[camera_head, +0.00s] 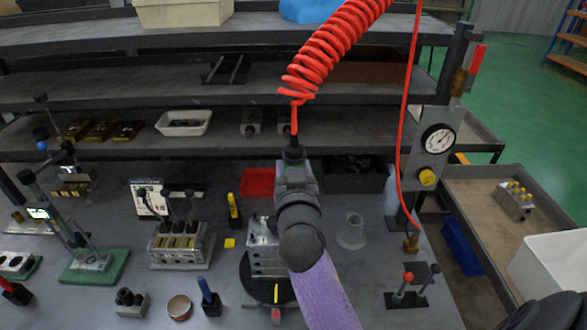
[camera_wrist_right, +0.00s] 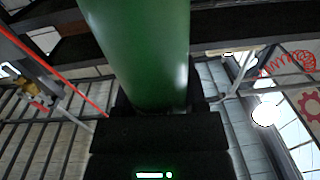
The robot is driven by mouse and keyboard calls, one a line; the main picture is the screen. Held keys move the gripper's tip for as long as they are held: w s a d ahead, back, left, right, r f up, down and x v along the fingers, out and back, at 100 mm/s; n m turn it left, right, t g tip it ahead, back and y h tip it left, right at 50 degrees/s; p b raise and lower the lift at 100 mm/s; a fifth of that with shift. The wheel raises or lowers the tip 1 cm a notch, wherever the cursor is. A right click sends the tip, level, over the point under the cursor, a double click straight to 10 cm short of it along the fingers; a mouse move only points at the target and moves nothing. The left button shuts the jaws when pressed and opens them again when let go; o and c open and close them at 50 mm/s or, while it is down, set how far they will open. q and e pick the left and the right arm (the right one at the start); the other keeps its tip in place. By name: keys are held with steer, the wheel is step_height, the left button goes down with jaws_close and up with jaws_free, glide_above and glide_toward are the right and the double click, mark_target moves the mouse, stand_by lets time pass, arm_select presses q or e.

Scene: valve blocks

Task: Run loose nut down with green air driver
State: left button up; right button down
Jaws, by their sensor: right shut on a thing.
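The green air driver (camera_wrist_right: 140,45) fills the upper middle of the right wrist view as a smooth green cylinder. My right gripper (camera_wrist_right: 157,112) is shut around it, with dark jaws at its near end. In the head view my right arm covers the driver's body; a red coiled hose (camera_head: 330,48) runs down to its top. A metal valve block (camera_head: 265,262) stands on a dark round base (camera_head: 248,287), partly behind my arm. The loose nut cannot be made out, and the driver's tip is hidden. My left gripper is not in view.
A second valve block (camera_head: 180,246) stands left. A clear cup (camera_head: 352,232) and a small stand with red and black knobs (camera_head: 411,288) are to the right. A pressure gauge (camera_head: 437,140) hangs at the right post.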

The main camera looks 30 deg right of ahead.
steer(key=shift+f, duration=0.15)
stand_by(0.5)
steer(key=shift+d+f, duration=0.1)
stand_by(0.7)
stand_by(0.6)
stand_by(0.5)
